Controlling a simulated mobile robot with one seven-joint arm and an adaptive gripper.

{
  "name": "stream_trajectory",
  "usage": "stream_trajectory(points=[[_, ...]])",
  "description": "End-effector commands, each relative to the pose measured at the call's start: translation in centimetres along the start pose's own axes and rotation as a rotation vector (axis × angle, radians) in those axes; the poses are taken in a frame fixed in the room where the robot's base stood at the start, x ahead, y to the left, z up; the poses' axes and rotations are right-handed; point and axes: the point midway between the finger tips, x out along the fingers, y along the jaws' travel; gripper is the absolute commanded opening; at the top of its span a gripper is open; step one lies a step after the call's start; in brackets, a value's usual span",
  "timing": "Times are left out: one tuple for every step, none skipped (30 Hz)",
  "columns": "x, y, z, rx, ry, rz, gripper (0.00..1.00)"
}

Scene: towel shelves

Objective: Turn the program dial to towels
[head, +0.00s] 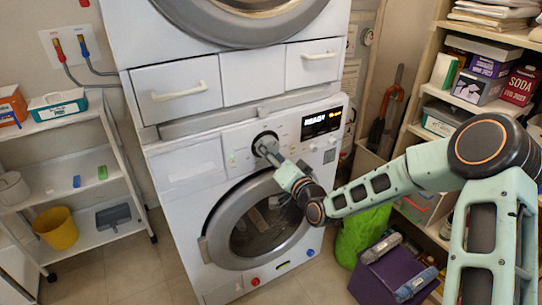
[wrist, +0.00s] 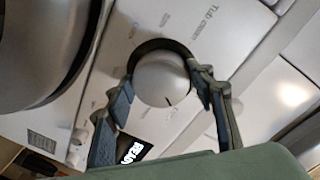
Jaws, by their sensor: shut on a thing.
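The program dial (wrist: 160,79) is a round white knob with a dark pointer mark and a dark ring around it, on the washer's (head: 180,175) front panel. In the wrist view my gripper (wrist: 165,85) has one finger on each side of the dial, shut on it. In the head view my gripper (head: 268,147) reaches the panel and hides most of the dial. The pointer mark shows near the dial's lower edge in the wrist view. The display (head: 321,122) reads READY. The label "Tub clean" is legible beside the dial; a towels label is not legible.
The round washer door (head: 207,250) is below the panel, and a second machine (head: 225,85) with drawers is stacked above. A white shelf cart (head: 75,170) stands at left. Shelves with boxes (head: 520,85), a green bag (head: 362,232) and a purple bin (head: 385,280) are at right.

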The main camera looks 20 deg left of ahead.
Motion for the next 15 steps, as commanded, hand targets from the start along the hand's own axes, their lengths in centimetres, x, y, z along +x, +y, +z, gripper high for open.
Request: stream_trajectory(points=[[-0.02, 0.08, -0.04, 0.046, -0.002, 0.001, 0.25], [-0.01, 0.01, -0.06, 0.075, -0.004, 0.000, 0.25], [-0.02, 0.01, -0.06, 0.113, -0.007, 0.001, 0.25], [-0.03, 0.00, -0.07, 0.141, -0.009, 0.002, 0.25], [-0.02, -0.03, -0.09, 0.170, -0.011, 0.002, 0.25], [-0.02, -0.05, -0.09, 0.208, -0.014, 0.003, 0.25], [-0.02, -0.07, -0.10, 0.237, -0.016, 0.003, 0.25], [-0.03, -0.07, -0.12, 0.265, -0.018, 0.004, 0.25], [-0.03, -0.09, -0.14, 0.302, -0.021, 0.004, 0.25], [-0.02, -0.16, -0.17, 0.331, -0.023, 0.004, 0.25], [-0.03, -0.15, -0.19, 0.358, -0.025, 0.004, 0.25], [-0.03, -0.14, -0.19, 0.394, -0.028, 0.006, 0.25], [-0.02, -0.20, -0.19, 0.421, -0.030, 0.005, 0.25], [-0.02, -0.19, -0.21, 0.447, -0.031, 0.005, 0.25], [-0.03, -0.19, -0.25, 0.480, -0.034, 0.006, 0.25]])
